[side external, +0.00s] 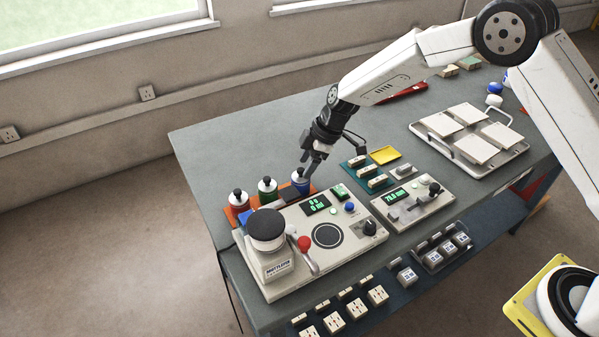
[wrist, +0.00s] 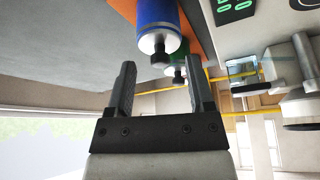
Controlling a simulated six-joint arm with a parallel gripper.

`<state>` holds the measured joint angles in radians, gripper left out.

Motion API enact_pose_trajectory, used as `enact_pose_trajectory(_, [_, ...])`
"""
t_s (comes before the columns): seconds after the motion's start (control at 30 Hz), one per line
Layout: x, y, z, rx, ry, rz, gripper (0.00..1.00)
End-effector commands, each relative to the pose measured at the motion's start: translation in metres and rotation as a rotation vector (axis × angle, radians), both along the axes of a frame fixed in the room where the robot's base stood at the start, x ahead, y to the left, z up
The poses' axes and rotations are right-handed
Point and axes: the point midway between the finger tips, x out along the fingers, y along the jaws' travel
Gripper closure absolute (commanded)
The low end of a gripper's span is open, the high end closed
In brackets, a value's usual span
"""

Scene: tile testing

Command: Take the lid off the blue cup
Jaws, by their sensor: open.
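The blue cup (side external: 300,187) stands at the right end of a row of three cups. Its silver-white lid with a dark knob is on it. In the wrist view the blue cup (wrist: 153,11) hangs in from the top, with its lid (wrist: 160,43) and black knob (wrist: 160,57) toward me. My gripper (side external: 305,171) is just above the blue cup, pointing down, partly hiding the lid. In the wrist view my gripper (wrist: 161,75) is open and empty, with the knob near the gap between its fingertips and no finger visibly closed on it.
A green cup (side external: 267,190) and a red cup (side external: 238,204), both lidded, stand to the left on an orange tray (side external: 231,217). A tester with a round black-topped post (side external: 267,226) is in front. Sample racks (side external: 363,168) and a tile tray (side external: 468,133) lie to the right.

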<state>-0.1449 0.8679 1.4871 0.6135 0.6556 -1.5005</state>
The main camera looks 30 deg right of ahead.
Motion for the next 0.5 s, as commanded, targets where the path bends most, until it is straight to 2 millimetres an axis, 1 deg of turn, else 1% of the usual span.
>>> enact_pose_trajectory(0.03, [0.001,0.002,-0.006,-0.001,0.001,0.000,0.32])
enact_pose_trajectory(0.2, [0.003,0.007,-0.017,-0.001,0.001,0.001,0.32])
enact_pose_trajectory(0.5, [0.004,0.008,-0.019,-0.001,-0.001,0.001,0.32])
